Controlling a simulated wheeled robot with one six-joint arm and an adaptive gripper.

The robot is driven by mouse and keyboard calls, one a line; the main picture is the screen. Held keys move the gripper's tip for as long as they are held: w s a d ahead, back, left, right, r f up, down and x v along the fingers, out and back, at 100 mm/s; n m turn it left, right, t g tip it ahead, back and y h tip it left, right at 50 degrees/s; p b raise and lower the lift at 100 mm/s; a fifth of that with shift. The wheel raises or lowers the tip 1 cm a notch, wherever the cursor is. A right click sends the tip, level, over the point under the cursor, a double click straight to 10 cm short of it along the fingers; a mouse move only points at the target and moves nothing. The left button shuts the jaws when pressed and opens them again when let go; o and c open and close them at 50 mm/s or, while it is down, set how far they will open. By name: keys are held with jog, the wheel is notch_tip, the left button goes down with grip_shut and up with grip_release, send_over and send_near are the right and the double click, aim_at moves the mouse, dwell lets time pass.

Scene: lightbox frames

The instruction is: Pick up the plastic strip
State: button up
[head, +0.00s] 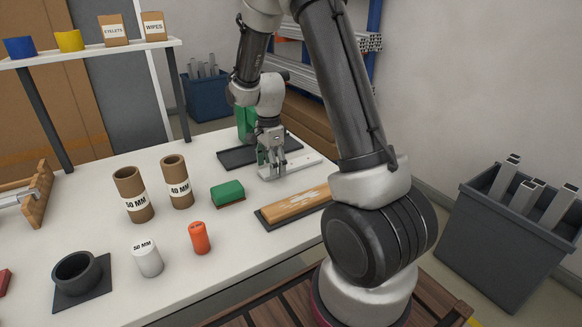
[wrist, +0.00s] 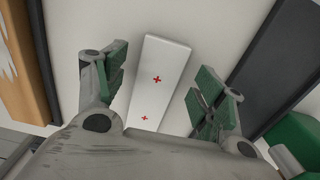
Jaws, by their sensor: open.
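The plastic strip (wrist: 157,82) is white with small red crosses and lies flat on the white table. In the wrist view it runs between the two green-padded fingers of my gripper (wrist: 158,98), with bare table visible on both sides of it. In the head view my gripper (head: 272,170) points down over the left part of the strip (head: 303,163), which the fingers partly hide. The gripper is open. I cannot tell the exact height of the fingertips above the table.
A dark tray (head: 237,158) lies just behind the strip, with a green object (head: 246,122) near it. A wooden block (head: 297,204) on a dark base is in front. A green block (head: 228,192) and cardboard tubes (head: 176,182) stand to the left.

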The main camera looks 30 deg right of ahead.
jog(key=shift+f, duration=0.5)
jog(key=shift+c, duration=0.2)
jog(key=c, duration=1.1)
